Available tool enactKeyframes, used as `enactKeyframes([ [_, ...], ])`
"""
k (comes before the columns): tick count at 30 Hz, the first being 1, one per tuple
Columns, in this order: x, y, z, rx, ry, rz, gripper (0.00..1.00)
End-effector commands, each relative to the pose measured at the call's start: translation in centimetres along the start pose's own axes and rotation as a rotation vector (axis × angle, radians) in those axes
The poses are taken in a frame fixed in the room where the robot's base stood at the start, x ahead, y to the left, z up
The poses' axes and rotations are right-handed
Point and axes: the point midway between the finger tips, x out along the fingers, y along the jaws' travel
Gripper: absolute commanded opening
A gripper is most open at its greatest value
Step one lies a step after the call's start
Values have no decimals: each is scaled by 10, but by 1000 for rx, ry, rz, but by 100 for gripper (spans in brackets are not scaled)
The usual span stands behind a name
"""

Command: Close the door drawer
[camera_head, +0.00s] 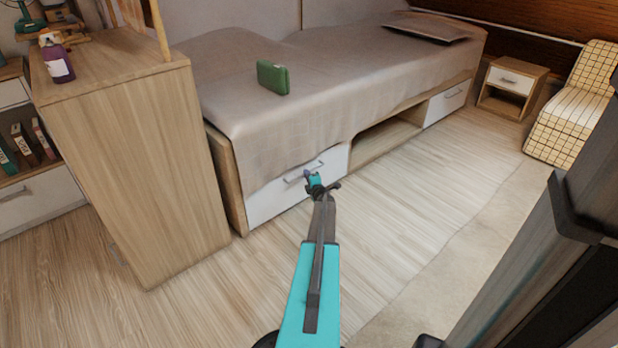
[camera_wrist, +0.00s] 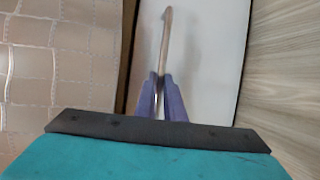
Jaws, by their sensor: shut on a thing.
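The bed (camera_head: 300,100) has a white drawer (camera_head: 275,200) at its near end, with a grey bar handle (camera_head: 298,177). The drawer front looks nearly level with the bed frame; any small gap is hard to tell. My gripper (camera_head: 308,175) is at the drawer's handle. In the wrist view, the purple fingers of my gripper (camera_wrist: 160,92) are shut on the handle (camera_wrist: 165,40), which stands out in front of the white drawer front (camera_wrist: 207,50).
A wooden cabinet (camera_head: 130,160) stands left of the bed. An open compartment (camera_head: 385,138) and a second white drawer (camera_head: 446,103) are farther along the bed. A green box (camera_head: 272,78) lies on the bed. The floor (camera_head: 400,200) right of my arm is clear.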

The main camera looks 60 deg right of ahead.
Motion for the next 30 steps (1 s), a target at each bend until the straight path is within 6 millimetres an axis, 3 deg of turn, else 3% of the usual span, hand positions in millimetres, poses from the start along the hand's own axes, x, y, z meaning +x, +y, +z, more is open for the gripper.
enactKeyframes([
  [7,5,4,-2,0,3,4,0],
  [8,5,4,-2,0,3,4,14],
  [11,5,3,-2,0,3,4,28],
  [23,0,2,-1,0,2,2,28],
  [30,-15,3,-1,1,2,2,28],
])
